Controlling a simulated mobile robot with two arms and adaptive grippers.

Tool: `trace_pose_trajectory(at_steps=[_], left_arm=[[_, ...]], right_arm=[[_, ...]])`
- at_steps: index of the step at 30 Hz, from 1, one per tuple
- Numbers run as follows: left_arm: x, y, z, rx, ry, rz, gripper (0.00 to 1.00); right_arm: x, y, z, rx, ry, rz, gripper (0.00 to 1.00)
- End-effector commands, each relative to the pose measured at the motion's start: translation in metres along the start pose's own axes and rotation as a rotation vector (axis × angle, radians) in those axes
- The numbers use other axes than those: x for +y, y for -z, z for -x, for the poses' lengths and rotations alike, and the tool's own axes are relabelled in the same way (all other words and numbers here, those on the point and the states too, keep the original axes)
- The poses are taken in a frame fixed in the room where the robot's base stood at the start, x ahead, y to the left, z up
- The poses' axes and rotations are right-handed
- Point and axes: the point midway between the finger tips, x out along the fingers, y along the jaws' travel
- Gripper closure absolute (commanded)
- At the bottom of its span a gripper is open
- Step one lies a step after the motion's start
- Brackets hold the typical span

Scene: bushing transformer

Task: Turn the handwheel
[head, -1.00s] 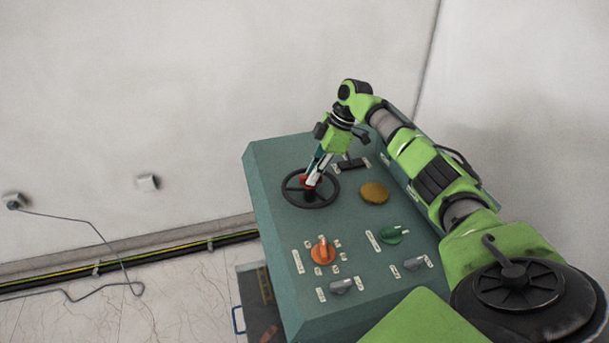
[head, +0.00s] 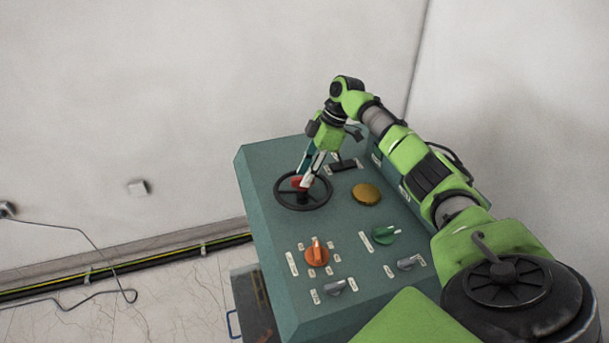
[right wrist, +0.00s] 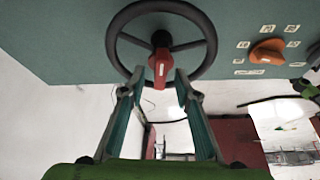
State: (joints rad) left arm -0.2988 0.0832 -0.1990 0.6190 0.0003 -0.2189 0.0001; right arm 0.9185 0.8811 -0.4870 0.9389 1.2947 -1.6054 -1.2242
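The black handwheel (head: 303,193) lies on the sloping top of a teal control console, toward its far left. A red handle (head: 299,183) stands up from its hub. In the right wrist view the wheel (right wrist: 161,8) is at the top, with the red handle (right wrist: 160,65) pointing toward the gripper. My right gripper (head: 308,177) is above the hub. Its fingers (right wrist: 159,76) are open, one on each side of the red handle, with a visible gap on both sides. My left gripper is in neither view.
The console (head: 265,160) also carries a yellow round button (head: 367,193), an orange knob (head: 317,254), a green knob (head: 386,235) and grey knobs (head: 335,287). White walls stand behind. A cable (head: 85,240) runs along the floor at left.

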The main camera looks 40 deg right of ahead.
Motion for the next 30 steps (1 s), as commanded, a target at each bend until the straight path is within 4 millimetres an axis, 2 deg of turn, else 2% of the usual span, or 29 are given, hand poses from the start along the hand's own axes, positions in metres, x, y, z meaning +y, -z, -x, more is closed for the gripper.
trace_pose_trajectory(at_steps=[9, 15, 21, 30], left_arm=[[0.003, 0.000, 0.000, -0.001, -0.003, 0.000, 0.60], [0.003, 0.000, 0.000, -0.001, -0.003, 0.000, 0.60], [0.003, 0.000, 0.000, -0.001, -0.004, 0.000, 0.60], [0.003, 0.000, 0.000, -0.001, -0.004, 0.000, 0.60]], right_arm=[[0.001, 0.001, 0.068, 0.002, -0.005, 0.001, 0.71], [0.001, 0.001, 0.098, 0.002, -0.004, 0.001, 0.71], [0.000, 0.001, 0.109, 0.001, -0.002, 0.001, 0.71], [0.000, 0.001, 0.108, 0.000, -0.001, 0.001, 0.71]])
